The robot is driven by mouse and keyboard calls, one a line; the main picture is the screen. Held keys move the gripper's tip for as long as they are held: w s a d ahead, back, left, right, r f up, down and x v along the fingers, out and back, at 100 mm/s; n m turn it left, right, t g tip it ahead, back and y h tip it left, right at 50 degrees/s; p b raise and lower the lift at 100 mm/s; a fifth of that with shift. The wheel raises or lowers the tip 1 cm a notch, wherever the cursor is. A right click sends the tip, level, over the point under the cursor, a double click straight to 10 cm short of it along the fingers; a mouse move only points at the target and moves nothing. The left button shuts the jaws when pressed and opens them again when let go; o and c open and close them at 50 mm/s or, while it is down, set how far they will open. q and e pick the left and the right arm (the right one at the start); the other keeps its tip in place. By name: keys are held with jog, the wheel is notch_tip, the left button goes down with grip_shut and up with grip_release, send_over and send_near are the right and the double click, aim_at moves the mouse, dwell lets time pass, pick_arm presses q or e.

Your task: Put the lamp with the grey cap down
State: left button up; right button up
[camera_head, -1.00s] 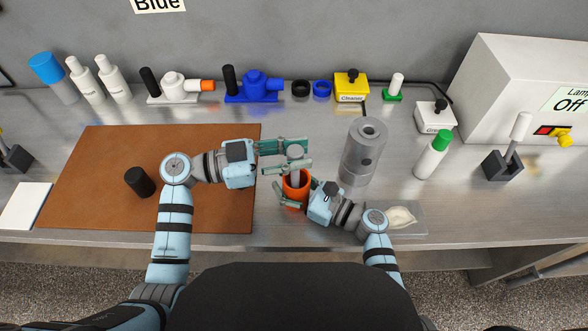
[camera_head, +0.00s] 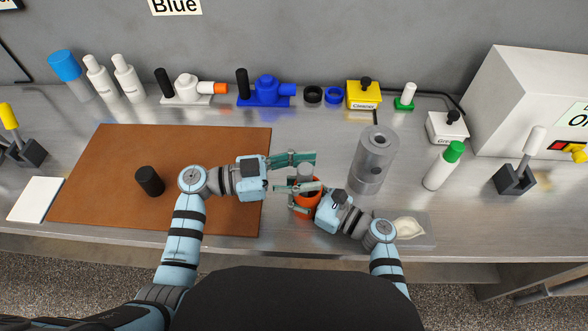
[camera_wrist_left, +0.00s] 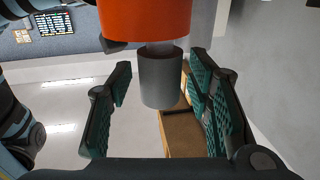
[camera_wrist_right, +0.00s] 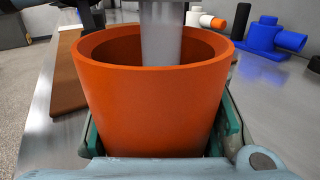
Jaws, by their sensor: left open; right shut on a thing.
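The lamp is a pale, see-through tube (camera_wrist_right: 162,38) with a grey cap (camera_head: 304,171), which also shows in the left wrist view (camera_wrist_left: 160,82). It stands about upright with its tube inside an orange cup (camera_wrist_right: 150,105); its lower end is hidden by the cup wall. My left gripper (camera_head: 315,172) is open, with one finger on each side of the grey cap and gaps beside it in the left wrist view. My right gripper (camera_head: 304,203) is shut on the orange cup (camera_head: 307,208) from the right.
A grey cylinder with a top hole (camera_head: 372,165) stands right of the cup. A clear tray (camera_head: 428,240) with a pale item lies beside my right arm. A brown mat (camera_head: 95,205) bears a black cylinder (camera_head: 149,181). Several pump-like parts line the back.

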pick_arm(q)
jog(key=shift+r, duration=0.1)
jog(key=s+a, duration=0.2)
jog(key=a, duration=0.9)
jog(key=shift+a, duration=0.4)
pick_arm(e)
jog(key=o, duration=1.6)
jog(key=shift+d, duration=0.1)
